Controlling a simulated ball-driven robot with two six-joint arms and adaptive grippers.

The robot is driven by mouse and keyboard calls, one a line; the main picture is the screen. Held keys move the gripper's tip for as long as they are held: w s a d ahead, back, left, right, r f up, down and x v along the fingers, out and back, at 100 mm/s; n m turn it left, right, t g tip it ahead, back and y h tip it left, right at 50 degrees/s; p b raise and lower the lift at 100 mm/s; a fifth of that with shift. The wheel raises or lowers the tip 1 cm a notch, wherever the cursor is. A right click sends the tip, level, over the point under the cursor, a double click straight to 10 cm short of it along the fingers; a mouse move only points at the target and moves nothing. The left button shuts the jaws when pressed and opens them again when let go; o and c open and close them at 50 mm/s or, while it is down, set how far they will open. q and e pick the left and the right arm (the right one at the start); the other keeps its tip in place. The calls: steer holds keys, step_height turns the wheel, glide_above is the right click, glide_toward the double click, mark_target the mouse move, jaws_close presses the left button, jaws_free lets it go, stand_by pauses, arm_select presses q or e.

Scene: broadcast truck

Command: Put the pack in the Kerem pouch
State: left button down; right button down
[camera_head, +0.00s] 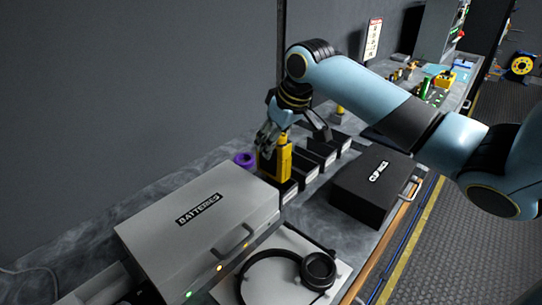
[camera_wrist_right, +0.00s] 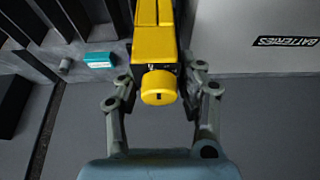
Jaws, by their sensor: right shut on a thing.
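The yellow pack (camera_head: 274,166) is upright in my right gripper (camera_head: 272,143), over or just at the near-left end of a row of black pouches (camera_head: 308,169). The pouches have small pale labels too small to read, so I cannot tell which is Kerem's. In the right wrist view the pack (camera_wrist_right: 156,40) has a round yellow end and lies between the two fingers of the gripper (camera_wrist_right: 160,88), which is shut on it. I cannot tell whether the pack's lower end is inside a pouch. My left gripper is not in view.
A grey case marked BATTERIES (camera_head: 200,222) stands left of the pouches. A black labelled case (camera_head: 372,190) is to their right. A purple roll (camera_head: 244,159) is beside the pack. Black headphones (camera_head: 283,272) lie in front. A teal tag (camera_wrist_right: 100,60) shows in the wrist view.

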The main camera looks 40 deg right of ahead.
mark_target(271, 160)
steer(key=shift+w+f, duration=0.2)
steer(key=shift+w, duration=0.1)
step_height(271, 160, down, 3)
steer(key=shift+s+f, duration=0.1)
steer(key=shift+f, duration=0.4)
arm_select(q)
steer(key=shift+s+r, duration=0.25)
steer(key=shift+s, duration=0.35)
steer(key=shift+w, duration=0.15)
arm_select(e)
steer(key=shift+f, duration=0.35)
steer(key=shift+f, duration=0.25)
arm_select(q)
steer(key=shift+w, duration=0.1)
arm_select(e)
steer(key=c, duration=0.8)
jaws_free()
